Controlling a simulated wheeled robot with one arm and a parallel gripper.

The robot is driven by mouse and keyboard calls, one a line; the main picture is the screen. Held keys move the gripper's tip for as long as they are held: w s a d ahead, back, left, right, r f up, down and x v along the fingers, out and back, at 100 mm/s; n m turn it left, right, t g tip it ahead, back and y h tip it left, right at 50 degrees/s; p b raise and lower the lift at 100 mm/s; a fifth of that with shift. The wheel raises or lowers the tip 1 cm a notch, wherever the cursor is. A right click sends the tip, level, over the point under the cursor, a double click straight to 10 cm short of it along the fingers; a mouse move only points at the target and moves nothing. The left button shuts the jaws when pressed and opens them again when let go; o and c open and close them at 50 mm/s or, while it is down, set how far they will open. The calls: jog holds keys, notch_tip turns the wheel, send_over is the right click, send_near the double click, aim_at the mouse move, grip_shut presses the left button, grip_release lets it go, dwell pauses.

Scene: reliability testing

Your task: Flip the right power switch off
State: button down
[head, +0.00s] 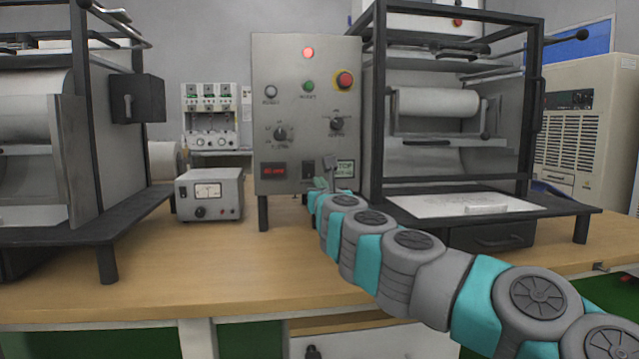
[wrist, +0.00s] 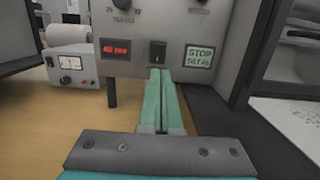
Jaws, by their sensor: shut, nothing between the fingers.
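The grey control panel (head: 262,110) stands upright at the back of the bench. Near its lower edge is a small black rocker switch (head: 308,169), between a red lit display (head: 273,170) and a pale screen reading STOP (head: 345,169). In the wrist view the switch (wrist: 157,51) is just above and slightly left of my fingertips. My gripper (wrist: 160,72) is shut and empty, its teal fingers side by side and pointing at the panel just below the switch. I cannot tell whether they touch the panel, or which way the rocker is tipped. No second rocker shows.
The panel also has a glowing red lamp (head: 308,53), a green button (head: 308,86), a red emergency button (head: 344,80) and knobs (head: 280,134). A small meter box (head: 209,195) stands left. Black-framed machines flank the panel; the right one (head: 455,190) is close to my arm.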

aim_at(311, 167)
jog(key=shift+w+a+r+p, duration=0.15)
jog(key=shift+w+r+p, duration=0.15)
jog(key=shift+w, duration=1.65)
jog(key=shift+w+a+r+p, duration=0.15)
jog(key=shift+w+p, duration=0.25)
jog(key=shift+w, duration=1.6)
jog(key=shift+w+a+r+p, duration=0.15)
jog(key=shift+w+r+p, duration=0.15)
jog(key=shift+w, duration=1.65)
jog(key=shift+w+r+p, duration=0.15)
jog(key=shift+r+p, duration=0.2)
jog(key=shift+p, duration=0.75)
jog(key=shift+f, duration=0.35)
jog(key=shift+d, duration=0.1)
jog(key=shift+s+d+b, duration=0.1)
jog(key=shift+s+b, duration=0.3)
jog(key=shift+s, duration=0.25)
jog(key=s+r+b, duration=0.1)
jog(key=s+r, duration=0.1)
jog(key=s, duration=1)
jog(key=shift+s+d, duration=0.35)
jog(key=shift+d, duration=0.05)
